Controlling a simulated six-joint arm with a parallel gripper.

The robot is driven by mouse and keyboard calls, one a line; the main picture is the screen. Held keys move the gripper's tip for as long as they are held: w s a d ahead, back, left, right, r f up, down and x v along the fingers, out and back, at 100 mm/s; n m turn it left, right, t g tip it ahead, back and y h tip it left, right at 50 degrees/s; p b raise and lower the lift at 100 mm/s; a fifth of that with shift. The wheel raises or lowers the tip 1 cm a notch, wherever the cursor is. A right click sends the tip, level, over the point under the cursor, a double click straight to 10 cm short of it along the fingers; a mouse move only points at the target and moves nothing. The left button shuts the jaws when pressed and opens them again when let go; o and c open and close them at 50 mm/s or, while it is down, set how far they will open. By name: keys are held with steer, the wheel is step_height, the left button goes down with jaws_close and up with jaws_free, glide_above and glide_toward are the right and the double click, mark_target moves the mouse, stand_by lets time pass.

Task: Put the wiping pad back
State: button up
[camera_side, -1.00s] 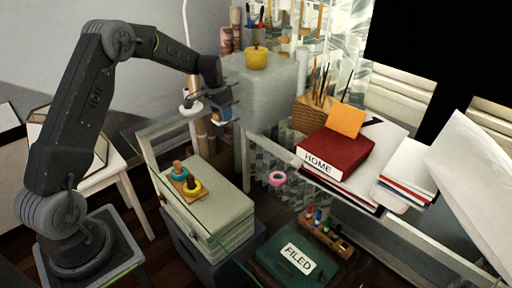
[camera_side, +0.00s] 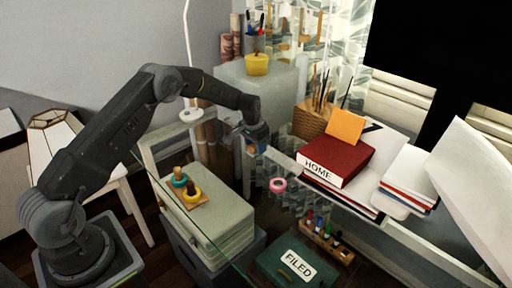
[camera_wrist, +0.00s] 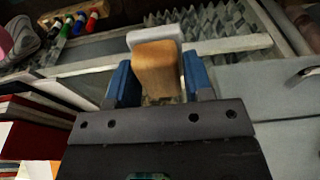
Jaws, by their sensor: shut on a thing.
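The wiping pad (camera_wrist: 156,68) appears in the wrist view as a tan wooden block with a pale grey layer on its far side. My gripper (camera_wrist: 160,85) is shut on it, with a blue finger on each side. In the side view my gripper (camera_side: 256,146) hangs in the air right of the grey box and left of the red book; the pad is small and mostly hidden there. A wooden tray (camera_side: 340,254) holding several coloured markers lies lower right of my gripper. The markers (camera_wrist: 75,22) show at upper left in the wrist view.
A red HOME book (camera_side: 338,158), wicker pen basket (camera_side: 310,122) and papers stand to the right. A pink ring (camera_side: 278,185) is below my gripper. A green FILED box (camera_side: 290,265) is at the front. Wooden toys (camera_side: 187,190) sit on the grey box (camera_side: 215,225). A glass edge crosses the front.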

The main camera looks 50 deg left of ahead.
steer(key=shift+f, duration=0.45)
steer(key=shift+f, duration=0.15)
steer(key=o, duration=0.9)
